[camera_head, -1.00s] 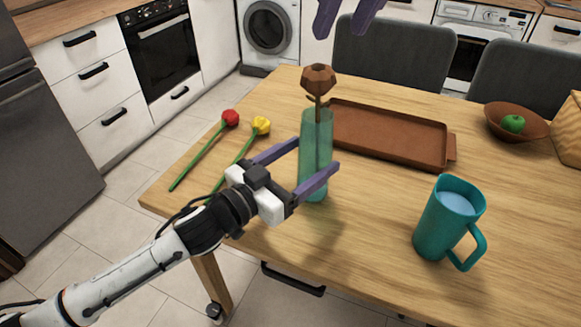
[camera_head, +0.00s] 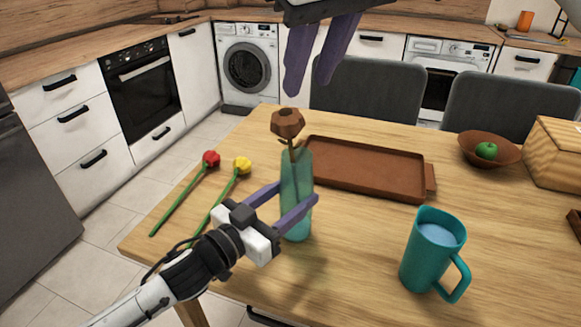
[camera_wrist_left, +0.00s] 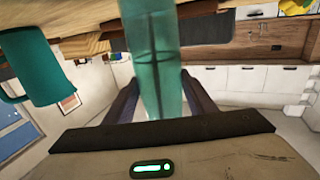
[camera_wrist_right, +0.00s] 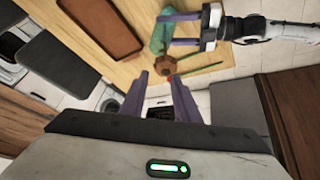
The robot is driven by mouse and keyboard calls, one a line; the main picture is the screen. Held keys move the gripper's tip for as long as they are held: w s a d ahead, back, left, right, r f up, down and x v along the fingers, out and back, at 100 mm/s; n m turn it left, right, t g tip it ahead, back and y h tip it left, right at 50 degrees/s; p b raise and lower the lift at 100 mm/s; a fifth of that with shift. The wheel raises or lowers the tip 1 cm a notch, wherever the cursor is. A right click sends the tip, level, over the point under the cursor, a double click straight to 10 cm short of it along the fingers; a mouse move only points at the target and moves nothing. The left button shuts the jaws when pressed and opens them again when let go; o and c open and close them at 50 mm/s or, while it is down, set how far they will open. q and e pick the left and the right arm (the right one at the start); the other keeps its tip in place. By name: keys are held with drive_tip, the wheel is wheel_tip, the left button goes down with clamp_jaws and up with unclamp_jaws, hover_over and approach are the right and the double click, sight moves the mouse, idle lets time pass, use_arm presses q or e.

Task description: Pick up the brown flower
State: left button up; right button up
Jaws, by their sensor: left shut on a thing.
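The brown flower (camera_head: 288,124) stands in a teal glass vase (camera_head: 297,210) on the wooden table, its bloom above the rim. My left gripper (camera_head: 298,200) is shut on the vase, one finger on each side; the vase also shows between its fingers in the left wrist view (camera_wrist_left: 155,60). My right gripper (camera_head: 308,85) is above the flower, its fingers apart and pointing down, with nothing between them. In the right wrist view the right gripper (camera_wrist_right: 160,85) is open, and the brown bloom (camera_wrist_right: 167,58) lies just beyond its fingertips.
A red flower (camera_head: 211,159) and a yellow flower (camera_head: 242,165) lie left of the vase. A brown tray (camera_head: 365,168) is behind it to the right. A teal mug (camera_head: 425,255) stands front right. A brown bowl (camera_head: 508,150) with a green apple (camera_head: 487,150) is farther back.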

drive_tip(key=a+f+n+t, duration=0.3)
drive_tip(key=a+f+n, duration=0.25)
drive_tip(key=n, duration=0.25)
drive_tip(key=n+t+h, duration=0.3)
drive_tip(key=n+t, duration=0.6)
drive_tip(key=n, duration=1.2)
approach(289, 141)
drive_tip(key=shift+h, duration=0.3)
drive_tip(key=w, duration=1)
drive_tip(key=shift+w+d+f, duration=0.2)
drive_tip(key=shift+w+d, duration=0.05)
drive_tip(key=shift+d, duration=0.1)
clamp_jaws()
